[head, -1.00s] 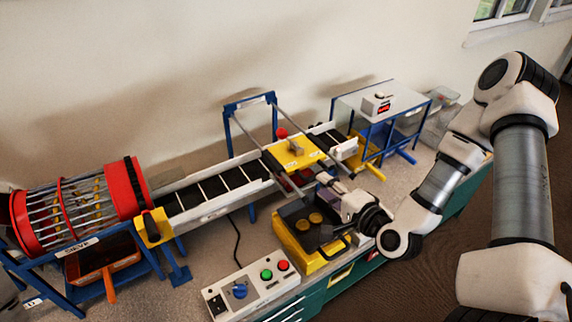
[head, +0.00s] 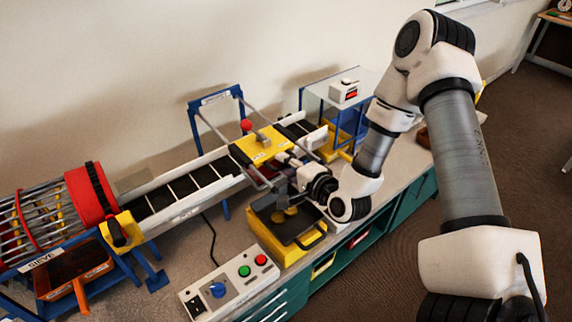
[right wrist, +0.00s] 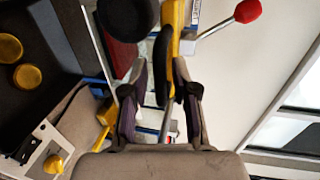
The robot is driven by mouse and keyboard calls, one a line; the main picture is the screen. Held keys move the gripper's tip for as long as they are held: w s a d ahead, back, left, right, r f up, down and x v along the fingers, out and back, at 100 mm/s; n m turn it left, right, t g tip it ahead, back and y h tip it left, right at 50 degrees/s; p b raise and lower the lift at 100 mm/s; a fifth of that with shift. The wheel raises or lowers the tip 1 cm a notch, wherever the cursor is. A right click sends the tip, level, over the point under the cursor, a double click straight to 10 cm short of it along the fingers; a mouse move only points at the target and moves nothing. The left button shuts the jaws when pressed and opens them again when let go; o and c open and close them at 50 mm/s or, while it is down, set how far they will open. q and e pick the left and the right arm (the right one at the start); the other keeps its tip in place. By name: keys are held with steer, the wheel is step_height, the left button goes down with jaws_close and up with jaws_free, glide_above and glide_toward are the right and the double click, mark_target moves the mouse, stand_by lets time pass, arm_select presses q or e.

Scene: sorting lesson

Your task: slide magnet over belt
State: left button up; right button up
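The magnet is a yellow plate (head: 247,151) with a grey block on top. It sits on two rails across the black belt (head: 160,199), near the belt's right part. A lever with a red ball (head: 246,124) stands behind it. My right gripper (head: 284,160) is at the plate's right front edge. In the right wrist view, the fingers (right wrist: 161,72) are apart, with a yellow edge (right wrist: 172,40) and a dark piece between or just beyond their tips. Contact cannot be made out. The red ball also shows in the right wrist view (right wrist: 247,11). My left gripper is not in view.
A yellow box with a dark top (head: 262,233) stands below my right gripper. A control box (head: 236,292) with knob and buttons is at the front. A red-ended sieve drum (head: 91,193) is at left. A blue-framed stand (head: 343,92) is behind right.

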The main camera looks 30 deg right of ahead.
mark_target(255, 136)
steer(key=shift+a, duration=0.1)
jaws_close()
steer(key=shift+w, duration=0.2)
steer(key=b+x, duration=0.2)
steer(key=x, duration=0.2)
steer(key=r+b+x, duration=0.1)
steer(key=b+x, duration=0.1)
steer(key=x, duration=0.2)
steer(key=r+b+x, duration=0.1)
steer(key=b+x, duration=0.1)
steer(key=x, duration=0.2)
steer(key=shift+w+a+r, duration=0.1)
steer(key=shift+w+r, duration=0.05)
steer(key=shift+w, duration=0.25)
steer(key=shift+r, duration=0.2)
steer(key=shift+o, duration=2.4)
jaws_free()
steer(key=shift+w, duration=0.1)
steer(key=shift+w+f, duration=0.1)
steer(key=shift+w, duration=0.05)
steer(key=v, duration=1.2)
